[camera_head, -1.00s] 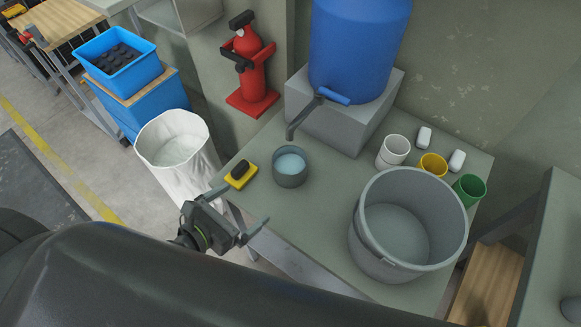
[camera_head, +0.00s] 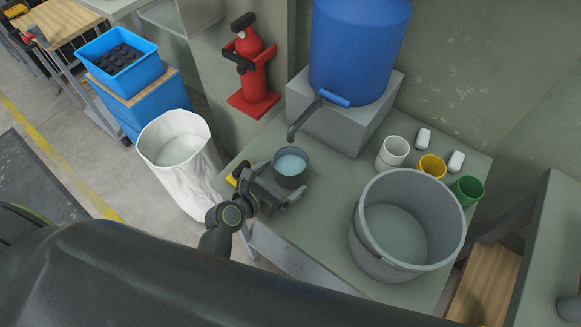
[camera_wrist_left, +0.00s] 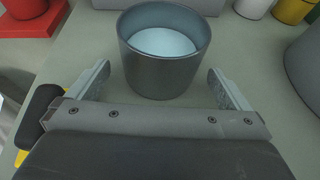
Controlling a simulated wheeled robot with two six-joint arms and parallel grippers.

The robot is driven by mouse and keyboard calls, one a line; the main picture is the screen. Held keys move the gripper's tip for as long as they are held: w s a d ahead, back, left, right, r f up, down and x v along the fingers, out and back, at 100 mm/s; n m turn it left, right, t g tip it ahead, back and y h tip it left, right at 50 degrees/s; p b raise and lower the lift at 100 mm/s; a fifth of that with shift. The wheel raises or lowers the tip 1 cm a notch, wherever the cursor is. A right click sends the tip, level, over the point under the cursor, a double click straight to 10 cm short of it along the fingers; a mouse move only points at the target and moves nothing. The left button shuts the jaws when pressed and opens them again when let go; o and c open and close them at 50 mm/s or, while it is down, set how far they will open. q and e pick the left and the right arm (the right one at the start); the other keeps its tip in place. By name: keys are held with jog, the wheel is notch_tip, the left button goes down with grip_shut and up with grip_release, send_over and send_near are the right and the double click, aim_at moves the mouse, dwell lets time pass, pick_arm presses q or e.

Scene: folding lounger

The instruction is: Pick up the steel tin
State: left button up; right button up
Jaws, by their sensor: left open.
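The steel tin (camera_head: 291,170) is a dark grey round cup with pale blue-white contents, upright on the grey-green table. In the left wrist view the tin (camera_wrist_left: 164,72) stands just ahead of and partly between the two fingers. My left gripper (camera_head: 272,184) is open at the tin's near left side. In the wrist view its fingers (camera_wrist_left: 164,88) are spread on either side of the tin's near part, with gaps on both sides. My right gripper does not show.
A yellow block with a dark top (camera_wrist_left: 40,108) lies beside my left finger. A grey bucket (camera_head: 367,235) stands to the right. A blue barrel (camera_head: 358,45) with a tap sits on a grey block (camera_head: 335,120) behind the tin. A white cup (camera_head: 392,153) stands farther right.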

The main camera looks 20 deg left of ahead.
pick_arm(q)
jog(key=x, duration=0.3)
jog(key=shift+w, duration=0.1)
jog(key=c, duration=1.1)
jog(key=shift+r, duration=0.15)
jog(key=shift+r, duration=0.45)
notch_tip(320, 180, up, 6)
jog(key=shift+r+p, duration=0.1)
jog(key=shift+p, duration=0.6)
jog(key=s+a+b, duration=0.2)
jog(key=s+a, duration=0.1)
jog(key=s, duration=0.6)
jog(key=s+a+b, duration=0.2)
jog(key=s+a, duration=0.1)
jog(key=s, duration=0.6)
jog(key=shift+s+a+f, duration=0.2)
jog(key=shift+s+a, duration=0.15)
